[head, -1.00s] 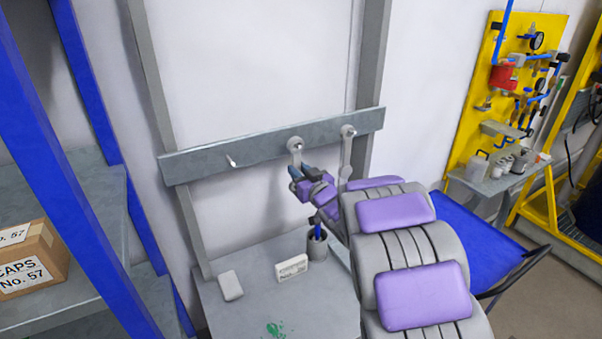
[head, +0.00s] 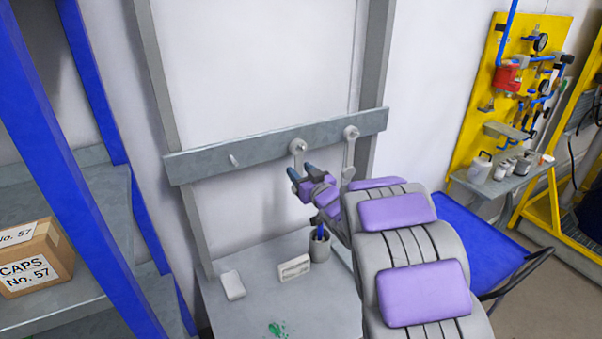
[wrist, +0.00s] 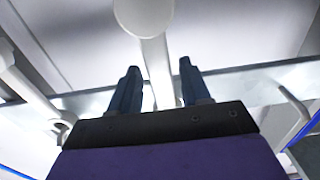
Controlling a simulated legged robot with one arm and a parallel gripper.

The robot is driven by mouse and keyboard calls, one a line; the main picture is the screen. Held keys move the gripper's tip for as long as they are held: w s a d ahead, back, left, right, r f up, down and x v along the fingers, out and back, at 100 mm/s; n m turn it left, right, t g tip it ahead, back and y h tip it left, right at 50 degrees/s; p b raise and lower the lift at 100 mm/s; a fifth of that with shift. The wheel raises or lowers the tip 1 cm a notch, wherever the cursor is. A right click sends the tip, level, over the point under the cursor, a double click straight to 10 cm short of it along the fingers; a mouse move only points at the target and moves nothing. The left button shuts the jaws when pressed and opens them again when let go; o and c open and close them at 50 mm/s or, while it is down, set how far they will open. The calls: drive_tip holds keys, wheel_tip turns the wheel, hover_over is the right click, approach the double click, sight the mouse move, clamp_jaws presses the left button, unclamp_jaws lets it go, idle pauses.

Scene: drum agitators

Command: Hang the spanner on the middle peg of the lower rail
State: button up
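The grey spanner (head: 298,158) hangs from the middle peg (head: 298,146) of the rail (head: 265,151), its ring end up at the peg. Its lower part is partly hidden behind my gripper in the head view. My gripper (head: 301,170) is just in front of it, below the rail. In the wrist view my gripper (wrist: 158,80) has its two dark fingers apart, with the spanner's pale shaft (wrist: 157,62) running between them. Gaps show on both sides of the shaft. The spanner's rounded end (wrist: 145,14) is at the top of that view.
Another spanner (head: 349,155) hangs on the right peg. The left peg (head: 233,160) is bare. A blue-post shelf with a box (head: 35,258) stands left.

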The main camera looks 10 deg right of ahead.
drive_tip(key=shift+o, duration=0.8)
drive_tip(key=shift+s+d+f, duration=0.1)
drive_tip(key=shift+s+d, duration=0.1)
drive_tip(key=shift+s, duration=0.25)
drive_tip(key=b+v, duration=0.6)
drive_tip(key=v, duration=1)
drive_tip(key=shift+s, duration=0.15)
